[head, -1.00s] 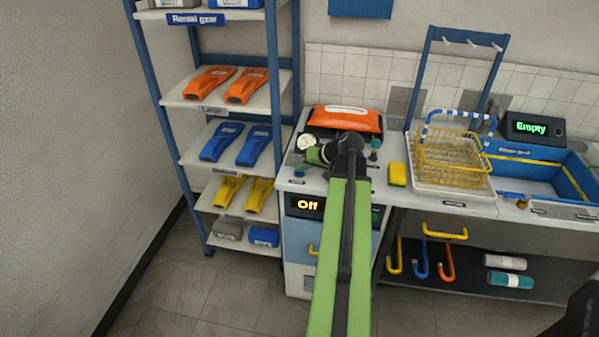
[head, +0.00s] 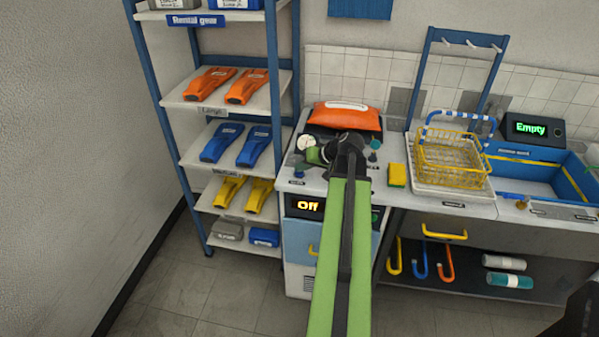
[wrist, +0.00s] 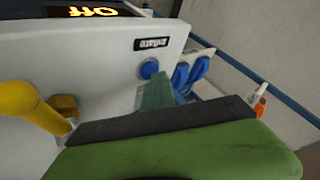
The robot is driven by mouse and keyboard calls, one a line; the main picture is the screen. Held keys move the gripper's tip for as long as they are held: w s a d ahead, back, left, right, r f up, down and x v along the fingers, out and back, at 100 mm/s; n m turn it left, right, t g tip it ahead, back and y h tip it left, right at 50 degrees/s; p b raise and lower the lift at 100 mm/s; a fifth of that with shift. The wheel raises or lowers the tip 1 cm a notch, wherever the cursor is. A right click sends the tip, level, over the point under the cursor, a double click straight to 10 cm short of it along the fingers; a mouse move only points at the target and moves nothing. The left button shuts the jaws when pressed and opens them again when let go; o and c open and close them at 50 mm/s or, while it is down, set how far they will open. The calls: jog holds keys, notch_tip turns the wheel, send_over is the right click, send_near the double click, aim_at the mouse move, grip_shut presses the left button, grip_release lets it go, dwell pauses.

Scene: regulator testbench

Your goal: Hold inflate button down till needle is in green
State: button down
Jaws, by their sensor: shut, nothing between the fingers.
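The blue inflate button (wrist: 149,68) shows in the wrist view beside its upside-down label (wrist: 151,44). My gripper (wrist: 156,92) is shut and empty, with its green fingertip right at the button; I cannot tell whether it presses it. In the head view my gripper (head: 316,156) is over the left end of the bench, and the blue button (head: 299,173) is just to its lower left. The round white gauge (head: 306,142) is behind the gripper; its needle and green zone are too small to read. An orange bag (head: 346,118) lies behind.
An "Off" display (head: 308,205) is on the bench front, above a yellow handle. A yellow sponge (head: 397,175) and a yellow wire basket (head: 452,160) stand to the right. A shelf with fins (head: 240,104) is close on the left.

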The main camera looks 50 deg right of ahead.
aim_at(302, 174)
jog(key=shift+r+p, duration=0.5)
jog(key=shift+r, duration=0.2)
notch_tip(302, 174, up, 5)
jog(key=p, duration=0.5)
jog(key=shift+r, duration=0.1)
